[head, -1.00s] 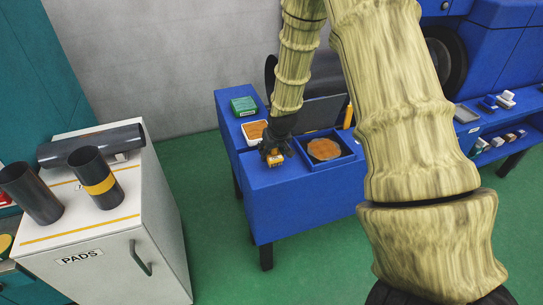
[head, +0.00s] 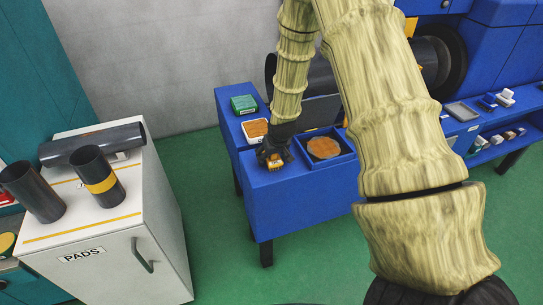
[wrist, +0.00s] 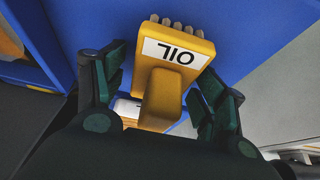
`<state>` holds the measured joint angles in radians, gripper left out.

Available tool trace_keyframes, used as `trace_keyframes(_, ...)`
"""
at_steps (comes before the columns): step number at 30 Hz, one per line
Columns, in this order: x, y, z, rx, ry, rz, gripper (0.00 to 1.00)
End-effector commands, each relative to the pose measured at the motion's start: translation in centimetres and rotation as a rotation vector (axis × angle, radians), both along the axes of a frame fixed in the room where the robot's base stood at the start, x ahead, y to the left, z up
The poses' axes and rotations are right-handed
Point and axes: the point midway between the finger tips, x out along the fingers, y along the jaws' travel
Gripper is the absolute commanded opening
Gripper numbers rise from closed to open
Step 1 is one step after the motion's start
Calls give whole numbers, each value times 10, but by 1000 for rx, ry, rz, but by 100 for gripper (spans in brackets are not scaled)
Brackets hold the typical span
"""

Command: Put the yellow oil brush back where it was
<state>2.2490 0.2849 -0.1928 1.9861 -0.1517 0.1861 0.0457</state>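The yellow oil brush (wrist: 175,65), with a white OIL label and pale bristles at its far end, lies between my gripper's fingers in the wrist view. Its stubby handle points toward my palm. My gripper (wrist: 168,82) is open around it, with a gap between the brush and each finger pad. In the head view my gripper (head: 273,159) is low over the front left of the blue table (head: 310,205), with a little of the yellow brush showing between the fingers. I cannot tell whether the brush rests fully on the table. A white patch (wrist: 128,108) is partly hidden behind the handle.
A blue tray (head: 343,155) with a round brown pad stands just right of my gripper. A white-rimmed orange box (head: 255,129) and a green box (head: 243,104) lie behind. A white PADS cabinet (head: 95,235) with dark cylinders stands at left.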

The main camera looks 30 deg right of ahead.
Motion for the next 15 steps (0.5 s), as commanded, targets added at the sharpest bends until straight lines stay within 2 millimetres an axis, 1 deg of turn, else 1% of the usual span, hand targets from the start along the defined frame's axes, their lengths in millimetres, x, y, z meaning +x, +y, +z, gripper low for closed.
trace_keyframes(8,0,0,4,0,0,0,71)
trace_keyframes(11,-3,1,10,0,-1,0,71)
trace_keyframes(15,-8,2,23,-1,-3,0,71)
